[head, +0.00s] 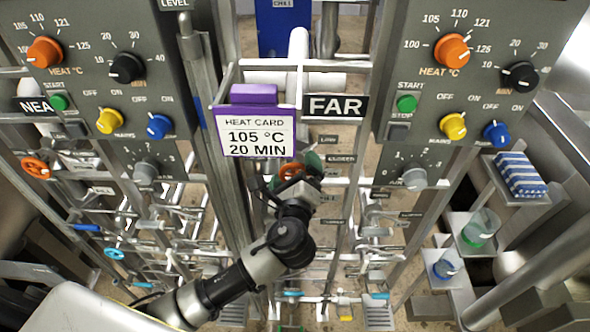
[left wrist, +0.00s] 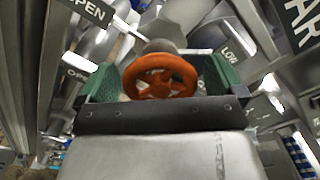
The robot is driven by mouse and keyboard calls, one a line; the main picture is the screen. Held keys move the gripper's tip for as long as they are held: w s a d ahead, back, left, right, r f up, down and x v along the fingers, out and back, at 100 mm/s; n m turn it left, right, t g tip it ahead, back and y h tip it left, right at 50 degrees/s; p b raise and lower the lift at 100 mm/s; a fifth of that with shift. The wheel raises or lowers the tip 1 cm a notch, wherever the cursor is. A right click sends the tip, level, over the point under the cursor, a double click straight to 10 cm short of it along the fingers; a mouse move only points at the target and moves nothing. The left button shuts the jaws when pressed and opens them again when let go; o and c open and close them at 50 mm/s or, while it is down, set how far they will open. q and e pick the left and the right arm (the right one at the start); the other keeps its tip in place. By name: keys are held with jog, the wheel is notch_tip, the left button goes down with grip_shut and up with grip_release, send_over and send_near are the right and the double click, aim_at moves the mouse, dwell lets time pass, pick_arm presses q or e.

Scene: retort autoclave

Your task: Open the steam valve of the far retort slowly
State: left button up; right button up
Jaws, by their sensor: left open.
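The far retort's steam valve is an orange-red handwheel with spokes. In the left wrist view the wheel (left wrist: 160,77) sits between the two green finger pads of my left gripper (left wrist: 161,84). The pads stand apart, with a gap on each side of the wheel. In the head view the wheel (head: 291,170) is partly hidden by my left gripper (head: 296,172), below the FAR sign (head: 335,106). My left gripper is open around the wheel; I cannot tell whether it touches. My right gripper is out of view.
A heat card (head: 259,135) reading 105 °C, 20 min hangs above my left gripper. Another orange handwheel (head: 35,167) is on the near side at left. Pipes and small labels crowd the wheel. The far control panel (head: 460,75) is at upper right.

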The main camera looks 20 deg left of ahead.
pick_arm(q)
jog(key=shift+c, duration=0.3)
jog(key=c, duration=0.9)
jog(key=shift+o, duration=0.2)
jog(key=n+b, duration=0.2)
jog(key=n, duration=0.1)
jog(key=n+b, duration=0.1)
jog(key=shift+f+n, duration=0.25)
jog(key=shift+n, duration=0.05)
jog(key=shift+r+n+b, duration=0.1)
jog(key=shift+n+b, duration=1.05)
jog(key=shift+n, duration=0.95)
jog(key=o, duration=0.9)
